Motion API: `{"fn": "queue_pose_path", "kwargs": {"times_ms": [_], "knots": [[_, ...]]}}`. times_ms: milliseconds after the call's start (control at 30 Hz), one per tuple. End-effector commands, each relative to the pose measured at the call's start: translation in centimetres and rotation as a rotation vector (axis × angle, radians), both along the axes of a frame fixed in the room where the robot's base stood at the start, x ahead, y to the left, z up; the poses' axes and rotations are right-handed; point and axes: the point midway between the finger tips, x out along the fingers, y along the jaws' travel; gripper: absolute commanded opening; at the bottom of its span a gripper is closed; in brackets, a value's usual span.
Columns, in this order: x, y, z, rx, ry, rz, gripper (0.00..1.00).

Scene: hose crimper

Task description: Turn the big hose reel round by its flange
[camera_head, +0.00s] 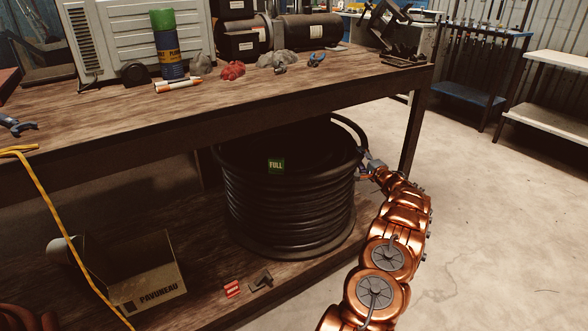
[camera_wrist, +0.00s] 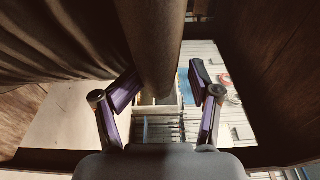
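The big hose reel (camera_head: 290,205), wound with black hose, stands upright on the lower shelf under the workbench. A green "FULL" tag (camera_head: 276,166) shows near its top. Its lower flange (camera_head: 290,250) shows as a rim at the bottom; the bench hides part of the top. My gripper (camera_head: 366,167) is at the reel's upper right side. In the wrist view, the fingers are apart around a dark rounded bar (camera_wrist: 158,40), with a visible gap at least on the right. I cannot tell whether this bar is flange rim or hose. Black coils fill the upper left there.
The workbench top (camera_head: 220,100) overhangs the reel, and a bench leg (camera_head: 413,130) stands behind my gripper. An open cardboard box (camera_head: 150,290), a red item (camera_head: 232,289) and a small dark item (camera_head: 261,280) lie on the shelf. The floor (camera_head: 480,220) at right is clear.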

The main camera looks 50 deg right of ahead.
Motion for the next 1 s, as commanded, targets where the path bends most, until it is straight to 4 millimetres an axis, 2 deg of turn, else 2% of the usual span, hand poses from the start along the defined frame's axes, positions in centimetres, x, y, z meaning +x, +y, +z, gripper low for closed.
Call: {"fn": "queue_pose_path", "kwargs": {"times_ms": [1000], "knots": [[-5.0, -0.9, 0.1, 0.001, 0.0, -0.005, 0.61]]}}
